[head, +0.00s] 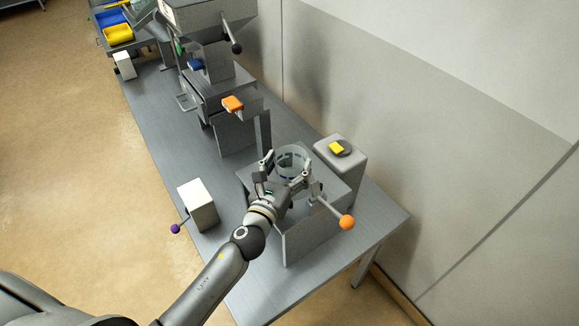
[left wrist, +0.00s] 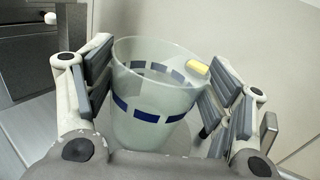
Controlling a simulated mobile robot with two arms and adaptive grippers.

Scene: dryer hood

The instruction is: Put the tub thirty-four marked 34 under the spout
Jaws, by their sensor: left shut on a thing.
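A clear tub (head: 292,154) with a band of dark blue dashes stands upright between the fingers of my left gripper (head: 286,166), which is shut on it. In the left wrist view the tub (left wrist: 150,120) fills the middle, with finger pads on both sides. No number 34 can be read on it. The tub is over a grey box-like stand (head: 315,222) at the near end of the bench; I cannot tell whether it touches the top. A grey hopper machine (head: 205,22) stands farther back; I cannot make out its spout. My right gripper is not in view.
A grey block (head: 353,170) with a yellow piece (head: 336,147) on a dark disc stands right of the tub. An orange-knobbed lever (head: 346,222) sticks out of the stand. A white box (head: 204,210) with a purple knob stands left.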

